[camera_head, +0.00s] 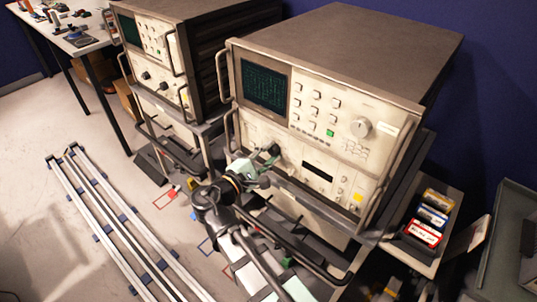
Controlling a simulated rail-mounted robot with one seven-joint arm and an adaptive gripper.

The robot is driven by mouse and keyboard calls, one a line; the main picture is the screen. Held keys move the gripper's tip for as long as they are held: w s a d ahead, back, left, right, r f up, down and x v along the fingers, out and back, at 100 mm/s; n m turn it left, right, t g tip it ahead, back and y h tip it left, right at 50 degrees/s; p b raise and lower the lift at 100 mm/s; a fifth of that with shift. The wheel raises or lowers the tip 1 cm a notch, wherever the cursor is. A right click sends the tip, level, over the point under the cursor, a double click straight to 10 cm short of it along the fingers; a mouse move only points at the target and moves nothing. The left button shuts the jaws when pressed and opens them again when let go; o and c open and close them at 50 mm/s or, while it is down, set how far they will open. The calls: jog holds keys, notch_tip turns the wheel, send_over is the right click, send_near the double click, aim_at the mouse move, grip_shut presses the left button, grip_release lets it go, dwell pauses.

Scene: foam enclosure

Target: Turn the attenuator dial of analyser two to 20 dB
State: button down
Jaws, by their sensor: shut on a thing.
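The nearer analyser (333,105) stands on a cart in the middle, with a lit green screen, rows of buttons and a pale round knob (361,127) at its right. My gripper (269,160) is at the lower left of its front panel, shut on a dark dial (274,149). The fingers partly hide the dial, and its scale marks are too small to read. A second, similar analyser (155,45) stands further back at left, with two dark dials low on its front. I cannot read which analyser is numbered two.
Metal handles (374,185) and a dark bar run along the nearer analyser's front. A side shelf at right holds several coloured boxes (424,233). A cluttered table (78,38) stands at back left. Pale rails (115,240) lie on the open floor at left.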

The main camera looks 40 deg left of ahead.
jog(key=c, duration=0.8)
grip_release()
jog(key=shift+o, duration=0.2)
jog(key=shift+s, duration=0.1)
jog(key=s+a, duration=0.1)
jog(key=s, duration=1)
jog(key=shift+s, duration=0.35)
jog(key=shift+a, duration=0.1)
